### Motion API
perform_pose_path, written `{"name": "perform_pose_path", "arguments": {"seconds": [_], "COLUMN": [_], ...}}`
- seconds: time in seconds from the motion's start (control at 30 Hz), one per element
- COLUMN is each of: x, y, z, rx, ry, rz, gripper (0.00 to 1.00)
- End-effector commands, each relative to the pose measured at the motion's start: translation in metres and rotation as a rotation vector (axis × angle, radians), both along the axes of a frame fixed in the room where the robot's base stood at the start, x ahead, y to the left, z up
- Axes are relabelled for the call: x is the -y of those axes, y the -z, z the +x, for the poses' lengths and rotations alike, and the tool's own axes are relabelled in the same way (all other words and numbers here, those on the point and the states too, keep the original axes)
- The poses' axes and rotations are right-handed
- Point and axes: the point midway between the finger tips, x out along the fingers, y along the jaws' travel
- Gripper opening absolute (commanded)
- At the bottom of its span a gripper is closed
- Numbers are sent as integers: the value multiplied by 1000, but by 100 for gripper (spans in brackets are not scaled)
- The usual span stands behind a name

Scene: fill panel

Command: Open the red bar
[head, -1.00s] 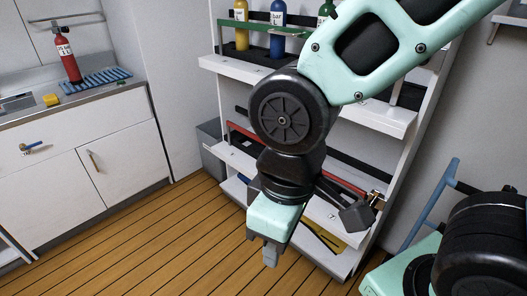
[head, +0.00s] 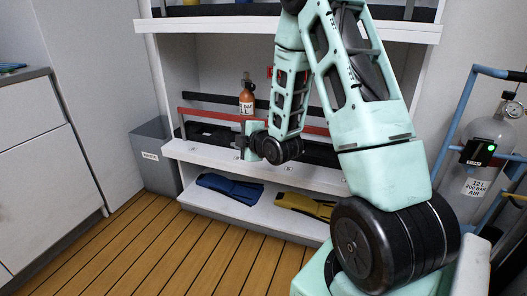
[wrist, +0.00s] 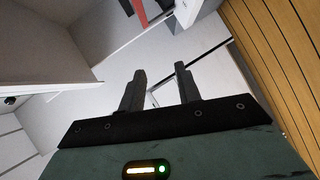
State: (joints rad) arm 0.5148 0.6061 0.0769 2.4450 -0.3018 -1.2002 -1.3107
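The red bar (head: 205,115) runs across the front of the middle shelf in the head view. Its middle part is hidden behind my arm and gripper, and a short piece shows to the right. In the wrist view, a red strip (wrist: 139,12) at the top edge looks like part of it. My gripper (head: 240,144) is in front of the middle shelf, close to the bar in the picture; I cannot tell whether it touches. In the wrist view my gripper (wrist: 160,88) has its two fingers apart with nothing between them.
An orange-brown bottle (head: 246,103) stands on the shelf behind the bar. Folded blue (head: 230,187) and yellow (head: 304,204) items lie on the bottom shelf. A grey bin (head: 156,160) stands left of the shelves, and a gas cylinder (head: 490,150) stands at the right. The wooden floor in front is clear.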

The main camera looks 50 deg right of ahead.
Motion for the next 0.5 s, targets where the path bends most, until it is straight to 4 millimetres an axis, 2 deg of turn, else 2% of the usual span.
{"name": "perform_pose_path", "arguments": {"seconds": [0.03, 0.1, 0.2, 0.33, 0.5], "x": [31, 63, 98, 126, 140], "y": [39, 57, 75, 88, 90], "z": [-10, -23, -44, -67, -78], "rx": [45, 112, 185, 245, 276], "ry": [35, 70, 121, 173, 201], "rz": [-70, -175, -307, -430, -498], "gripper": [33, 33, 33, 33, 33]}}
